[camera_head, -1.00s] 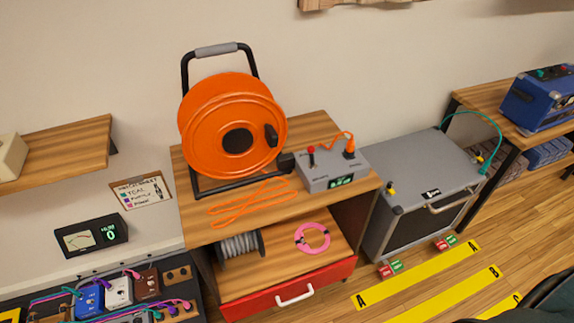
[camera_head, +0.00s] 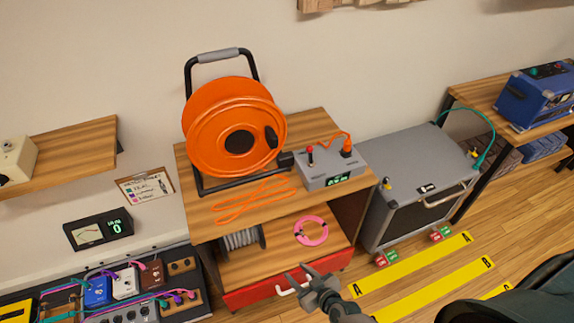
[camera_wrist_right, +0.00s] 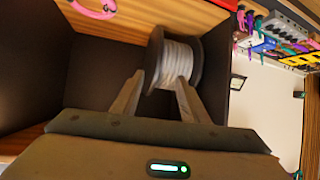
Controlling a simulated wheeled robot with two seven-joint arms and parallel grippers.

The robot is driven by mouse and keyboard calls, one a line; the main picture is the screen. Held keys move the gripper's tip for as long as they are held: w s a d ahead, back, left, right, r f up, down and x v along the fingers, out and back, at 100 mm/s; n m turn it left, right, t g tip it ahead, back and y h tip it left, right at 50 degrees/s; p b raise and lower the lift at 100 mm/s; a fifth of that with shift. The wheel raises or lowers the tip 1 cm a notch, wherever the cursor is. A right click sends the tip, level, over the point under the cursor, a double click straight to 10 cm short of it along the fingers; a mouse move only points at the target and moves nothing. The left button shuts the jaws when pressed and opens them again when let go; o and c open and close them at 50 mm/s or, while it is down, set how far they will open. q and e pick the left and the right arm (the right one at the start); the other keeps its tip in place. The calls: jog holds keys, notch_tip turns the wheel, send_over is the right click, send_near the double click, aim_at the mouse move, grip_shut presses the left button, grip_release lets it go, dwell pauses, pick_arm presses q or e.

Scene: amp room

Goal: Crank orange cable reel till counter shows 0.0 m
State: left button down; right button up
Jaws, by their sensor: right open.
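The orange cable reel (camera_head: 222,128) stands in its black frame on top of the wooden cabinet. Its dark crank knob (camera_head: 271,137) sits at the right side of the reel face. Loose orange cable (camera_head: 250,199) lies in front of it. A grey counter box (camera_head: 331,165) with a red-topped lever and a green display (camera_head: 339,180) stands to the right; the digits are too small to read. My right gripper (camera_head: 308,279) is open and empty, low in front of the cabinet's red drawer. In the right wrist view, its open fingers (camera_wrist_right: 160,95) point toward a grey spool. My left gripper is out of view.
The grey spool (camera_head: 240,240) and a pink cable coil (camera_head: 311,231) lie on the cabinet's open shelf. A grey amplifier (camera_head: 418,190) stands to the right. A pedal board (camera_head: 130,290) is at lower left.

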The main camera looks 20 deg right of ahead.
jog(key=w+a+r+t+p, duration=0.15)
jog(key=w+r, duration=0.45)
jog(key=r, duration=0.6)
jog(key=m+t+h+p, duration=0.3)
jog(key=m+t+p, duration=0.1)
jog(key=t, duration=0.1)
send_near(275, 144)
jog(key=shift+w+d+f, duration=0.1)
jog(key=shift+w, duration=0.35)
jog(key=shift+w, duration=0.2)
jog(key=shift+w+f+b, duration=0.15)
jog(key=shift+w+b, duration=1.5)
jog(key=shift+w, duration=1.1)
jog(key=w, duration=0.3)
jog(key=shift+w+r+p, duration=0.2)
jog(key=shift+r+p, duration=0.05)
jog(key=shift+p, duration=0.05)
jog(key=shift+w+a+f, duration=0.1)
jog(key=shift+w, duration=0.5)
jog(key=shift+w+a+f, duration=0.1)
jog(key=shift+w, duration=0.5)
